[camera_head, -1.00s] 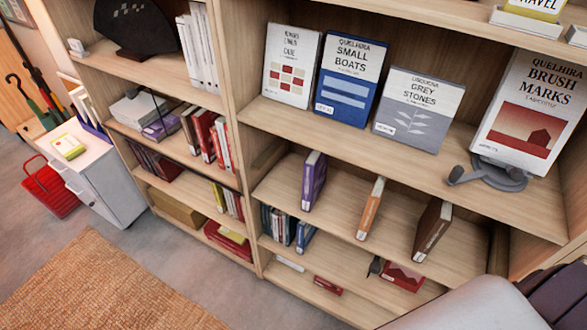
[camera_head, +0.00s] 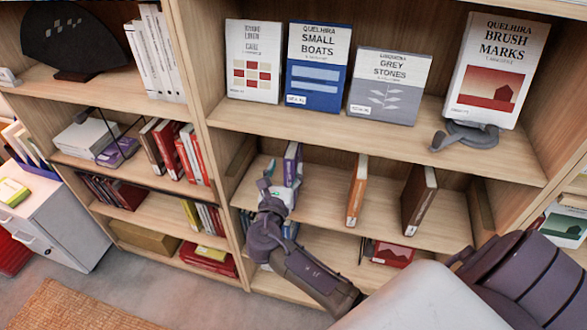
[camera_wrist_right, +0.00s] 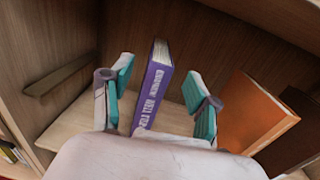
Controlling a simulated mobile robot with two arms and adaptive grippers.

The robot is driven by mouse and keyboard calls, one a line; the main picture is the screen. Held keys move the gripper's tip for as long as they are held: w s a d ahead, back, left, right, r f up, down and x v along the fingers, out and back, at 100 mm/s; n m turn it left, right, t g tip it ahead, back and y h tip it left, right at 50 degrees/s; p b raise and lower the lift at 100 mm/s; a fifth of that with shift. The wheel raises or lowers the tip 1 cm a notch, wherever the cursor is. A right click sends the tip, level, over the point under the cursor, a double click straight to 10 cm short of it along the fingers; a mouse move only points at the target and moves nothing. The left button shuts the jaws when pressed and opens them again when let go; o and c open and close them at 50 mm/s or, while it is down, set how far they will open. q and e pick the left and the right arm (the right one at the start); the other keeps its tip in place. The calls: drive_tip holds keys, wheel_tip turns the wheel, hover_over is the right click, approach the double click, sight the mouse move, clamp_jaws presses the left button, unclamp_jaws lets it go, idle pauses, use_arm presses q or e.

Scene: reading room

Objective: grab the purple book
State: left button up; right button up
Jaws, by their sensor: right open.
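The purple book (camera_head: 293,163) stands upright on the middle shelf of the right-hand bookcase, partly hidden behind my right gripper (camera_head: 277,186). In the right wrist view the purple book (camera_wrist_right: 153,92) shows its lettered spine between the two teal-padded fingers of my right gripper (camera_wrist_right: 163,86). The fingers are spread, one on each side of the book, with visible gaps. My right gripper is open and empty. My left gripper is not in view.
An orange book (camera_head: 357,190) and a brown book (camera_head: 419,199) stand to the right on the same shelf. Display books such as Small Boats (camera_head: 318,68) stand on the shelf above. A purple item (camera_head: 118,152) lies on a shelf of the left bookcase.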

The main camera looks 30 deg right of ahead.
sight(293, 147)
drive_tip(key=x, duration=0.3)
drive_tip(key=p+x, duration=0.1)
drive_tip(key=x, duration=0.2)
drive_tip(key=f+x, duration=0.1)
drive_tip(key=x, duration=0.2)
drive_tip(key=shift+w+d, duration=0.15)
drive_tip(key=shift+d, duration=0.1)
drive_tip(key=shift+r, duration=0.1)
clamp_jaws()
drive_tip(key=shift+r, duration=0.1)
